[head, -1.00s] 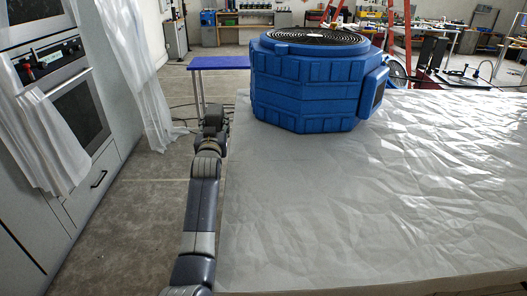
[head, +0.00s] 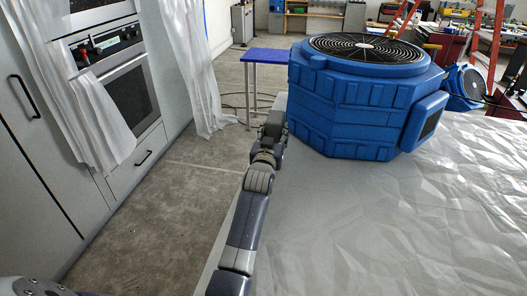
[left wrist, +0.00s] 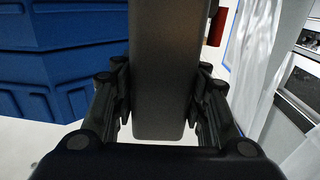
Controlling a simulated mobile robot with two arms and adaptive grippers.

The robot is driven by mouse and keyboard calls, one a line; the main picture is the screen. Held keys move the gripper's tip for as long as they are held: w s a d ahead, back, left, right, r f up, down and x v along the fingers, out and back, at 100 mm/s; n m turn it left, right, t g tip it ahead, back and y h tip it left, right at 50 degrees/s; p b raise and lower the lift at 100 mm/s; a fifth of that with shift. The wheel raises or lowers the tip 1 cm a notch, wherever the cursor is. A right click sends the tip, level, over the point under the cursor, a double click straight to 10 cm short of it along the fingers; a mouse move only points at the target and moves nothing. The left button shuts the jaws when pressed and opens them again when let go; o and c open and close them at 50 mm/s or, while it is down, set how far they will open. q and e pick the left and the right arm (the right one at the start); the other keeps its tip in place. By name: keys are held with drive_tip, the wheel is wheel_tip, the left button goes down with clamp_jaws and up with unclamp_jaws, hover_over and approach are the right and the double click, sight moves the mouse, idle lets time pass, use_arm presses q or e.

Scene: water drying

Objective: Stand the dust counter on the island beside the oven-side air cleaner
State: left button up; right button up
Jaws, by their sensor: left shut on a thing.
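My left gripper (head: 274,124) is at the island's left edge, just left of the oven-side air cleaner (head: 360,108), a large blue many-sided unit with a round black grille on top. In the left wrist view the gripper's fingers are shut on a dark grey block, which I take for the dust counter (left wrist: 165,60). The air cleaner's blue side (left wrist: 60,65) fills the left of that view. In the head view the dust counter cannot be made out from the gripper. The island (head: 400,220) is covered in crinkled clear sheeting. My right gripper is not in view.
The oven (head: 125,90) stands in the cabinet wall at the left, with hanging plastic sheets (head: 190,60) near it. A small blue table (head: 265,55) is behind the gripper. A second blue fan unit (head: 467,82) is at the right. The island's front right is clear.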

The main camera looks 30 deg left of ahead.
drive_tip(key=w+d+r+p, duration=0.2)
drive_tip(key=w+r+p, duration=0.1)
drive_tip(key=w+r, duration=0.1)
use_arm(q)
drive_tip(key=s+f+b, duration=0.3)
drive_tip(key=s+f, duration=0.1)
drive_tip(key=s, duration=0.4)
drive_tip(key=shift+s+d+f+b, duration=0.15)
drive_tip(key=shift+s+d+b, duration=0.05)
drive_tip(key=shift+b, duration=0.2)
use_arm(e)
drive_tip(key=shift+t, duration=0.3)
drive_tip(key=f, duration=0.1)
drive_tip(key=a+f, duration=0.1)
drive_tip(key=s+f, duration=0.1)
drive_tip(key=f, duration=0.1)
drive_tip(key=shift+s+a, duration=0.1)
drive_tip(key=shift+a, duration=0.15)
use_arm(q)
drive_tip(key=shift+f, duration=0.15)
drive_tip(key=o, duration=1.2)
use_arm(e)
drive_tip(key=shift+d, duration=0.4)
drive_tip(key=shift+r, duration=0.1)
